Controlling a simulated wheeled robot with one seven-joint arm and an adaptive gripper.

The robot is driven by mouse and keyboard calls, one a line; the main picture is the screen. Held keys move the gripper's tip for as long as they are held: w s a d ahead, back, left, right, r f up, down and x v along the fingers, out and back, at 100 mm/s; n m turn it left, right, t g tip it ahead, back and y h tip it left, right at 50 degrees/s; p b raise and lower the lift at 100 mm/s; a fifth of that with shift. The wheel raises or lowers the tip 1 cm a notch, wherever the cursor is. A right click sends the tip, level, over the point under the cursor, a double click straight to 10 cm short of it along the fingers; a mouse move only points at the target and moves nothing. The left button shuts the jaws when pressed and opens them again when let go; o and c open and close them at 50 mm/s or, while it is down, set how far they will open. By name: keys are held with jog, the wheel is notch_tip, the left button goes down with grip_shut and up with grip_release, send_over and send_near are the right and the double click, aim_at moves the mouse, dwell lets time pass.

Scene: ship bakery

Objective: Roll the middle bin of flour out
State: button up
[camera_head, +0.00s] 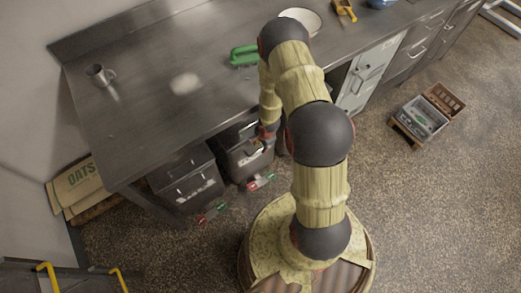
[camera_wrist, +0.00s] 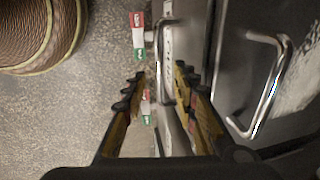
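The middle flour bin (camera_head: 236,166) is a dark bin under the steel counter, right of another dark bin (camera_head: 184,178). My gripper (camera_head: 262,145) is down at the middle bin's upper front, partly hidden by my arm. In the wrist view, my gripper (camera_wrist: 160,75) has its two fingers spread apart. A chrome bar handle (camera_wrist: 160,60) shows between and beyond the fingertips, with a bin face beside it. I cannot tell whether a finger touches it. A second chrome handle (camera_wrist: 272,85) is farther right.
Red-and-green tabs (camera_head: 262,182) stick out low in front of the bins. The steel counter (camera_head: 150,110) overhangs them. An oats sack (camera_head: 80,186) leans at left. A crate (camera_head: 420,118) stands on the floor at right. The speckled floor before the bins is clear up to my base.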

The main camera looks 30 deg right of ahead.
jog(key=shift+w+f+b, duration=0.15)
jog(key=shift+f+b, duration=0.1)
jog(key=shift+f, duration=0.45)
jog(key=shift+w+f+b, duration=0.1)
jog(key=shift+f+b, duration=0.1)
jog(key=shift+f, duration=0.5)
jog(key=shift+c, duration=0.9)
grip_shut()
